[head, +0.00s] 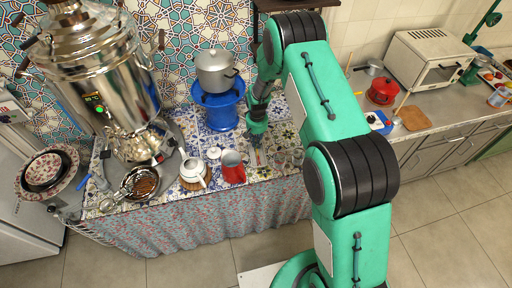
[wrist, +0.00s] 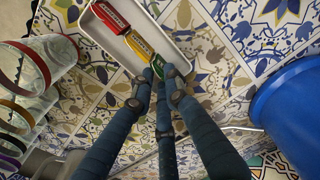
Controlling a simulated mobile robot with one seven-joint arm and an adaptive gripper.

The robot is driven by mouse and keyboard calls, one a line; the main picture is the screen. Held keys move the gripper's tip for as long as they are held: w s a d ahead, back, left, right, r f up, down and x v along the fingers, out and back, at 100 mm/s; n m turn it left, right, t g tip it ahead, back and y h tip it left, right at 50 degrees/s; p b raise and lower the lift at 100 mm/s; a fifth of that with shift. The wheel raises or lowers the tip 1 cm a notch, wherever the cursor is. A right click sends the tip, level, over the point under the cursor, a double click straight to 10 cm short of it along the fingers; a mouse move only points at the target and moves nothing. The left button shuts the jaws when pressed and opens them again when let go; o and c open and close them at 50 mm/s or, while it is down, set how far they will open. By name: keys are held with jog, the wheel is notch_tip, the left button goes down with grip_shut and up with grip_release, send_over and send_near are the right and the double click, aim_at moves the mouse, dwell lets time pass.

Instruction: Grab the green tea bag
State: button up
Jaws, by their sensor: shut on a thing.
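The green tea bag (wrist: 158,68) shows in the wrist view at the near end of a white tray (wrist: 165,38). Beside it in the tray are a yellow packet (wrist: 138,46) and a red packet (wrist: 110,16). My gripper (wrist: 160,84) has its dark blue fingers closed together on the green tea bag, hiding its lower part. In the head view my gripper (head: 256,138) points down at the tiled table, right of the blue stand. The tea bag cannot be made out there.
Glasses with coloured rims (wrist: 30,75) stand left of my fingers in the wrist view. A blue stand (head: 219,112) bearing a pot (head: 215,72), a red cup (head: 232,166), a white teapot (head: 193,171) and a large samovar (head: 100,75) are left of my gripper in the head view.

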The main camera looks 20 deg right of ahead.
jog(key=shift+r, duration=0.15)
notch_tip(320, 180, up, 10)
jog(key=shift+f, duration=0.15)
dwell(0.5)
jog(key=shift+a, duration=0.1)
dwell(0.5)
